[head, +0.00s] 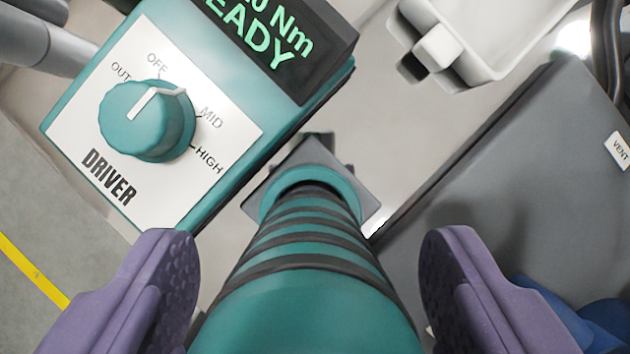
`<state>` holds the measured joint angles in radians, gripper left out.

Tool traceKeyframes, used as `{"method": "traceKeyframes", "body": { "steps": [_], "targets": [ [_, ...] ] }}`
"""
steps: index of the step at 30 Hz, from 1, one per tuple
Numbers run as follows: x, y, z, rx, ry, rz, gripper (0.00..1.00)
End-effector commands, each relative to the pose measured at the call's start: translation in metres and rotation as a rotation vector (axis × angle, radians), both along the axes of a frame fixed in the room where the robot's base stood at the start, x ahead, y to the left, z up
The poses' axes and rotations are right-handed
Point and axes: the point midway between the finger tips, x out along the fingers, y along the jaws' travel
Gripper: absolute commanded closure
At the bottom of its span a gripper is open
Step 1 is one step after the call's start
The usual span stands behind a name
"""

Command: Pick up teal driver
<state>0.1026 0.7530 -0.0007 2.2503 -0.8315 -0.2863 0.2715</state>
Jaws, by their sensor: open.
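The teal driver (310,255) is a teal cylinder with dark bands, at the bottom middle of the head view. Its far end narrows to a teal collar at a dark square holder (258,197). Its near end runs out of the picture. My gripper (310,262) is open, with one purple finger on each side of the driver. A gap shows between each fingertip and the driver, so neither visibly touches it.
A teal control box (228,150) labelled DRIVER, with a knob and a READY display, stands close on the left. A dark grey box (500,170) with a VENT label is on the right. A white bin (487,78) is at the top right.

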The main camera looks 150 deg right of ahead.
Motion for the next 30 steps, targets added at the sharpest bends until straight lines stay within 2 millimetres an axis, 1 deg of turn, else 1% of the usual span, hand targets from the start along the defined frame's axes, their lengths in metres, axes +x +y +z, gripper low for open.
{"method": "traceKeyframes", "body": {
  "steps": [1,7,8,9,11,12,14,15,16,23,26,29,30],
  "targets": [
    [0.002,0.001,-0.008,0.0,0.0,0.001,0.28],
    [0.003,0.001,-0.007,0.0,-0.001,0.0,0.28],
    [0.003,0.001,-0.007,0.0,-0.001,0.0,0.3],
    [0.003,0.001,-0.007,0.0,-0.001,0.0,0.39],
    [0.003,0.001,-0.007,0.0,-0.001,0.0,0.53],
    [0.003,0.001,-0.007,0.0,-0.001,0.0,0.62],
    [0.003,0.001,-0.007,0.0,-0.001,0.0,0.76],
    [0.003,0.001,-0.007,0.0,-0.001,0.0,0.85],
    [0.003,0.001,-0.007,0.0,-0.001,0.0,0.91],
    [0.003,0.001,-0.005,0.0,-0.002,0.0,0.92],
    [0.003,0.001,0.007,0.0,-0.002,-0.003,0.91],
    [0.004,0.0,0.028,0.0,-0.004,-0.003,0.91],
    [0.004,0.001,0.038,0.001,-0.004,-0.003,0.91]
  ]
}}
